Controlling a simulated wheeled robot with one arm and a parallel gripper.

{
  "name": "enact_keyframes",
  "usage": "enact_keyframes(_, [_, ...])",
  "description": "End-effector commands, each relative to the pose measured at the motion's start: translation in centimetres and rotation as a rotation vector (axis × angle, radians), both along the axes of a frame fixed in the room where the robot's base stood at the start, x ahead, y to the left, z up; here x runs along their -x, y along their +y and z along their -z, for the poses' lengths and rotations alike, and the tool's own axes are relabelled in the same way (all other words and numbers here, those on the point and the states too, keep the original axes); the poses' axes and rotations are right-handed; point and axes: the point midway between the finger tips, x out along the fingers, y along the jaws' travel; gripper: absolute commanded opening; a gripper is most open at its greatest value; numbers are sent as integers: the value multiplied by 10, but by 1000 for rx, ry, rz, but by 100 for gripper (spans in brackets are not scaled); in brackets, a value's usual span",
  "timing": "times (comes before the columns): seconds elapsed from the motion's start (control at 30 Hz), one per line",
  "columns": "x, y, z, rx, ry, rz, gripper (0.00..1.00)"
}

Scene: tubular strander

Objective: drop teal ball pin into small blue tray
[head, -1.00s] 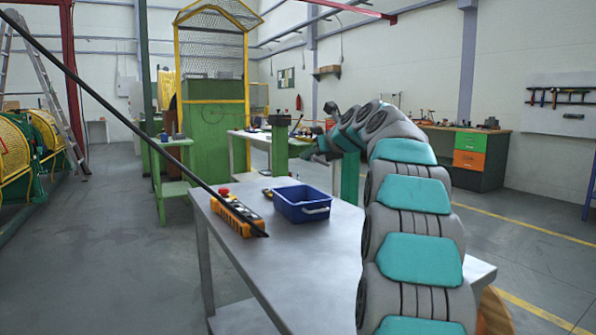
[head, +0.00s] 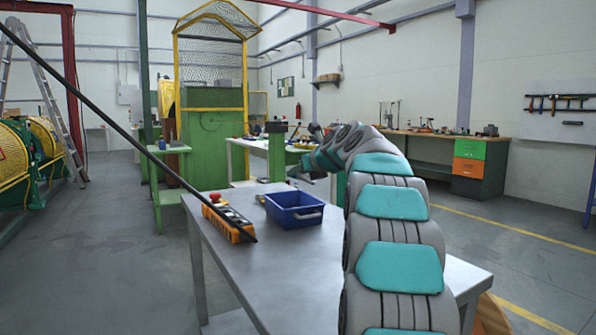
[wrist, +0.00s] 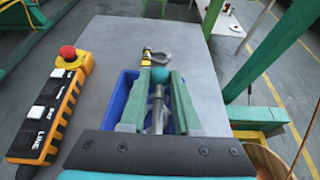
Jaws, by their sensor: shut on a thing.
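My gripper (wrist: 159,84) is shut on the teal ball pin (wrist: 158,76). The pin's teal ball shows between the green fingertips in the wrist view, with its grey metal shaft below the ball. The small blue tray (wrist: 119,93) lies behind the fingers and pin in that view, and the fingers hide much of it. In the head view the blue tray (head: 294,221) stands on the grey table, and my gripper (head: 299,176) is above and beyond it. The pin cannot be made out in the head view.
An orange control pendant (wrist: 45,115) with a red button lies left of the tray. A metal hook with a yellow part (wrist: 157,57) lies just beyond the tray. The grey table (head: 330,270) is mostly clear in front. A black cable crosses the head view.

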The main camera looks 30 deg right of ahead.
Motion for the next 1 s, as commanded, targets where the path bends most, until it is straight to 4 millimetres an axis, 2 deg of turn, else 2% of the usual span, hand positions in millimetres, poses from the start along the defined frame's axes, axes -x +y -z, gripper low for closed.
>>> enact_keyframes(0.1, [0, 0, 5, 0, -1, 0, 0])
enact_keyframes(0.47, [0, 0, 5, 0, -1, 0, 0])
enact_keyframes(0.5, [0, 0, 5, 0, -1, 0, 35])
enact_keyframes(0.77, [0, 1, 5, 0, 0, -1, 64])
enact_keyframes(1.0, [0, 1, 5, 0, 0, -1, 65])
